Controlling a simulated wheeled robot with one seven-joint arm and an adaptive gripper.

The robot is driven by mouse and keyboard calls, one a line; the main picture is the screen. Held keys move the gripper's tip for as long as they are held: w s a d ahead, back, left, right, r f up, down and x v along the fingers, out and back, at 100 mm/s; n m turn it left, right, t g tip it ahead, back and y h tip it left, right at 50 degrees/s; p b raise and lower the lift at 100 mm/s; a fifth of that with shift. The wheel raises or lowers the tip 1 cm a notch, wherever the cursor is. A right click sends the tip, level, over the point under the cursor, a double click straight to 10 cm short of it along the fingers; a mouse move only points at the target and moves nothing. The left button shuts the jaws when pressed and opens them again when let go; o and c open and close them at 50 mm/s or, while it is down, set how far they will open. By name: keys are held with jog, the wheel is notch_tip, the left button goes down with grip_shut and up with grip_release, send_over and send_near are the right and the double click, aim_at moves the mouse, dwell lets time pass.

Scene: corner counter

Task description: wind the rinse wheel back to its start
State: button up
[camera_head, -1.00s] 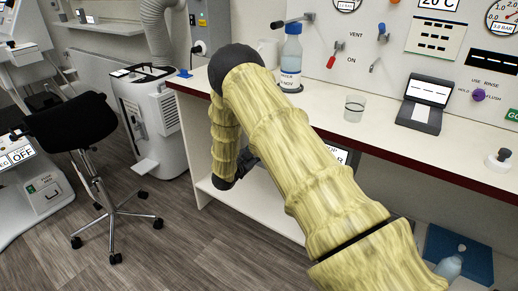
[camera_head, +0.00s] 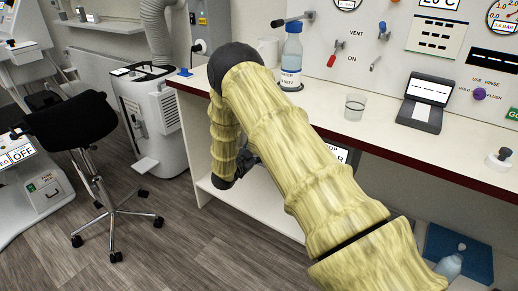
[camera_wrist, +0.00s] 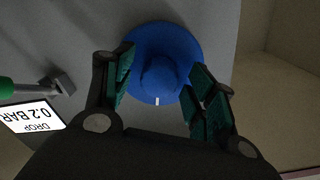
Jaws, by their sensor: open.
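A blue round wheel (camera_wrist: 183,39) with a raised hub is on a grey panel in the wrist view. It has a short white mark on the side of the picture's lower edge. No label reading rinse shows beside it. My gripper (camera_wrist: 160,68) is open, with one green-padded finger on each side of the hub. Whether the pads touch the hub I cannot tell. In the head view my gripper (camera_head: 252,160) is low at the counter's front, mostly hidden by my arm, and the blue wheel is hidden there.
A display (camera_wrist: 33,117) reading DROP 0.2 BAR and a green-handled lever (camera_wrist: 25,90) are left of the wheel. Above, the counter (camera_head: 330,113) holds a bottle (camera_head: 291,58), a glass (camera_head: 355,107) and a dark device (camera_head: 422,103). A purple knob (camera_head: 479,94) is marked USE, RINSE, HOLD, FLUSH.

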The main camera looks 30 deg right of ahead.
jog(key=v, duration=1.1)
jog(key=shift+s+a, duration=0.15)
jog(key=shift+a, duration=0.15)
